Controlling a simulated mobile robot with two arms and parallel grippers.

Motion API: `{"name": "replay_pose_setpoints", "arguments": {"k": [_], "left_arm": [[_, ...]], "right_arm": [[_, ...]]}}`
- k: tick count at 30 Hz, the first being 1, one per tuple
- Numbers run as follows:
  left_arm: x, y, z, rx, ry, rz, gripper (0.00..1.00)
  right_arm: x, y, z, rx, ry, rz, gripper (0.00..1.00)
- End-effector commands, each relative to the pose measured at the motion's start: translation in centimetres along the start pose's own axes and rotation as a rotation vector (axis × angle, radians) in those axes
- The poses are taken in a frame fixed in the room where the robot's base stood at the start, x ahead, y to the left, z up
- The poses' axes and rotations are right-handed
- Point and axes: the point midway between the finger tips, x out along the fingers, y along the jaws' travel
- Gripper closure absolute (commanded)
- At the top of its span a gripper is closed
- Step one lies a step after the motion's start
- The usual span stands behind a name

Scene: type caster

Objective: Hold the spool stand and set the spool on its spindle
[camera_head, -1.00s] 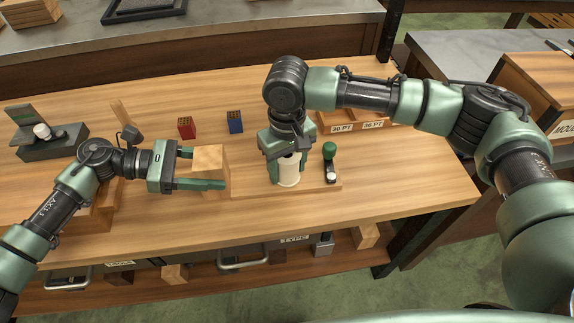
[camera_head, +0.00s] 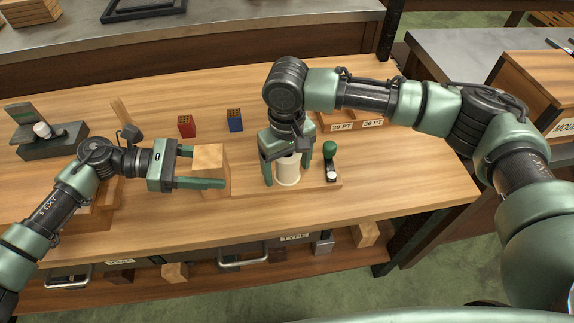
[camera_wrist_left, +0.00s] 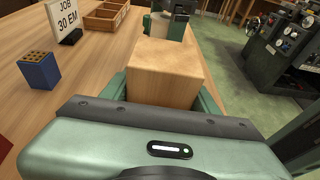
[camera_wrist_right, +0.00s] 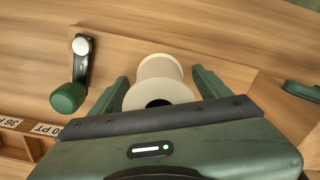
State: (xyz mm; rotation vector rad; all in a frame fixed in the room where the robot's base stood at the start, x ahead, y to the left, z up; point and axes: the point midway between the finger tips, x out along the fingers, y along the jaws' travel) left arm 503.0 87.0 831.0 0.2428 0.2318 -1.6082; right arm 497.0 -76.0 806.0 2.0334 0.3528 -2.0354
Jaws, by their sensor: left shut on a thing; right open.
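The spool stand is a flat wooden board (camera_head: 318,189) with a wooden block (camera_head: 209,162) at its left end. My left gripper (camera_head: 206,170) is shut on that block, one finger on each side; the block also fills the middle of the left wrist view (camera_wrist_left: 165,72). The cream spool (camera_head: 288,172) stands upright over the board. My right gripper (camera_head: 288,164) is open around it, with a gap at each side of the spool (camera_wrist_right: 160,75) in the right wrist view. The spindle is hidden; the spool's top hole looks dark.
A crank with a green knob (camera_head: 330,149) stands on the board just right of the spool. A red block (camera_head: 186,126) and a blue block (camera_head: 235,121) lie behind. A labelled wooden tray (camera_head: 355,124) is at the back right. The table's right front is clear.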

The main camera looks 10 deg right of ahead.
Motion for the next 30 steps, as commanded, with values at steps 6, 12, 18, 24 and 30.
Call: {"name": "replay_pose_setpoints", "arguments": {"k": [6, 12, 18, 24, 30], "left_arm": [[0.0, 0.1, 0.0, 0.000, -0.001, 0.004, 0.82], [-0.1, 0.1, 0.0, 0.000, -0.001, 0.005, 0.82], [-0.1, 0.1, 0.0, 0.000, -0.001, 0.005, 0.82], [-0.1, 0.2, 0.0, 0.001, -0.001, 0.005, 0.82], [-0.1, 0.2, 0.1, 0.001, -0.001, 0.005, 0.82]], "right_arm": [[-0.8, 0.0, -0.1, 0.000, 0.002, -0.001, 0.23], [-4.4, -0.1, -0.1, 0.000, 0.005, -0.002, 0.23], [-8.6, -0.1, -0.1, -0.001, 0.004, -0.001, 0.23], [-11.3, -0.1, 0.0, -0.001, 0.002, 0.000, 0.23], [-12.1, 0.0, 0.0, -0.001, 0.000, 0.000, 0.23]]}}
